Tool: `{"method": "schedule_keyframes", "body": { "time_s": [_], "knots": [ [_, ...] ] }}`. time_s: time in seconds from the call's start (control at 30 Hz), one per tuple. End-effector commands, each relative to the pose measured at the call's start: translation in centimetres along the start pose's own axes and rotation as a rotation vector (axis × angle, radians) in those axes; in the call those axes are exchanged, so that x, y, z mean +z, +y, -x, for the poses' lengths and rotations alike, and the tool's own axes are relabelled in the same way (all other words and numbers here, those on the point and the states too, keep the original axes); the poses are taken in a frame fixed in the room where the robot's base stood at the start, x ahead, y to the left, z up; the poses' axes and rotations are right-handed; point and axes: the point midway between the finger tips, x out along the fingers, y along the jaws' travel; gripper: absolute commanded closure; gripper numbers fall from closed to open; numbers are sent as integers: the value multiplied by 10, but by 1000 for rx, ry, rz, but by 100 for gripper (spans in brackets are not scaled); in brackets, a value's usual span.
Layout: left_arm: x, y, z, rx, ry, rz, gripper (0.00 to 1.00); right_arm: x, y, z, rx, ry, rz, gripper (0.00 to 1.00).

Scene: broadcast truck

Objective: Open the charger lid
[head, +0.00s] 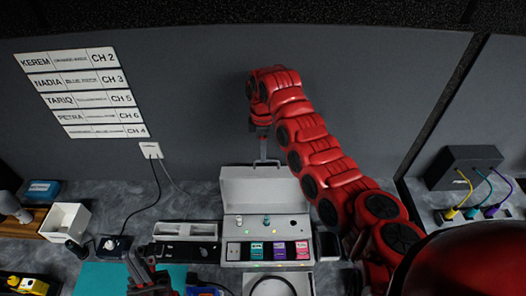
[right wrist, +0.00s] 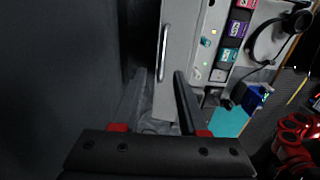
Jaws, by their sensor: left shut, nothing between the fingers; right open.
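The grey charger (head: 268,226) stands against the back wall. Its lid (head: 265,188) is raised behind the bays, which show coloured packs. A bar handle (right wrist: 164,54) runs along the lid in the right wrist view; a thin bar shows at the lid's top edge in the head view. My right gripper (head: 264,152) is above that top edge, open. In the right wrist view its two fingers (right wrist: 158,88) reach toward the lid (right wrist: 180,50); contact cannot be told. My left gripper (head: 138,266) is shut and empty, low on the left, apart from the charger.
A black tray (head: 184,251) is left of the charger, with a teal mat (head: 95,276) in front. A white box (head: 64,222) stands further left. A headset (head: 270,280) lies before the charger. A dark box with cables (head: 465,167) is at right. My right arm crosses the view's right half.

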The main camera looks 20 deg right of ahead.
Motion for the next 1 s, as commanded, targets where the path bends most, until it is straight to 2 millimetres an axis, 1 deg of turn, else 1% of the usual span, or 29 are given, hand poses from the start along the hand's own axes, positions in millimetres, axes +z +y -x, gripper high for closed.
{"method": "schedule_keyframes", "body": {
  "time_s": [0.03,0.2,0.3,0.53,0.67,0.7,0.77,1.0],
  "knots": [
    [-2,0,-9,0,0,0,100,0,-2,-5,-8,-2,-1,58],
    [-2,-1,-15,0,0,0,100,0,0,-22,-2,-1,-1,58],
    [-3,-1,-16,0,0,0,100,1,0,-26,-1,-2,-1,58],
    [-2,-1,-15,0,0,0,100,1,0,-27,0,-1,-1,58],
    [-2,-1,-15,0,0,0,100,0,0,-27,0,-1,-1,81],
    [-2,-1,-15,0,0,0,100,0,0,-27,0,-1,-1,88],
    [-2,-1,-15,0,0,0,100,0,0,-27,0,-1,-1,99],
    [-3,-1,-15,0,0,0,100,0,0,-27,0,-1,-1,100]
  ]
}}
